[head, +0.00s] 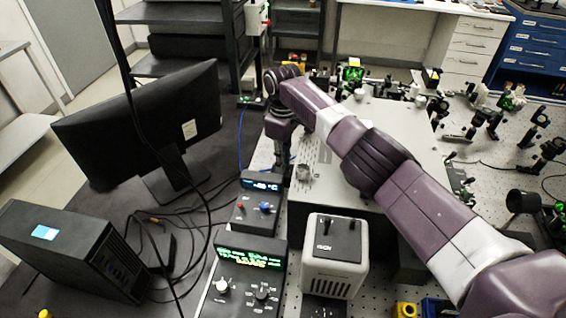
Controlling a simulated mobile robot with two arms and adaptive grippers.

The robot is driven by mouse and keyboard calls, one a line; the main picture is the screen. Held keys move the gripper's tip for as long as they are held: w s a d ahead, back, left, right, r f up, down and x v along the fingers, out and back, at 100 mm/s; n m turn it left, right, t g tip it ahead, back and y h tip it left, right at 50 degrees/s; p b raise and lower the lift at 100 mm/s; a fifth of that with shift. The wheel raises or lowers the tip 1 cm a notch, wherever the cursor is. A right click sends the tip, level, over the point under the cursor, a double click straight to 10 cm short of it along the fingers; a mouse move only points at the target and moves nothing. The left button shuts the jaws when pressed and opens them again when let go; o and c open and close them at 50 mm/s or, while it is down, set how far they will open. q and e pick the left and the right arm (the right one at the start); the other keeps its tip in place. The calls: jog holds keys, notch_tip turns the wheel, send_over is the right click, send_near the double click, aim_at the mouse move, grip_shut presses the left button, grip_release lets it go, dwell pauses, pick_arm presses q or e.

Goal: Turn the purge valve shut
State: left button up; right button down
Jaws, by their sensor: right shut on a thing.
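My right arm reaches in from the lower right, across the pale flat-topped housing (395,125), and bends down at its left edge. My right gripper (283,165) points down there, small and dark in the view. It is shut on what looks like the purge valve, which the fingers and wrist mostly hide. I cannot make out the angle of the valve's handle. A small metal cylinder (304,172) stands just to the right of the fingers. My left gripper is not in view.
Close in front of the gripper stand a small control box (257,205) with red and blue knobs, a larger display unit (240,275) and a beige box (335,260). A monitor (150,125) and cables are on the left. Optics (490,120) crowd the right.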

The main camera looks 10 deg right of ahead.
jog(key=shift+n, duration=0.3)
jog(key=c, duration=1.9)
grip_release()
notch_tip(320, 180, up, 12)
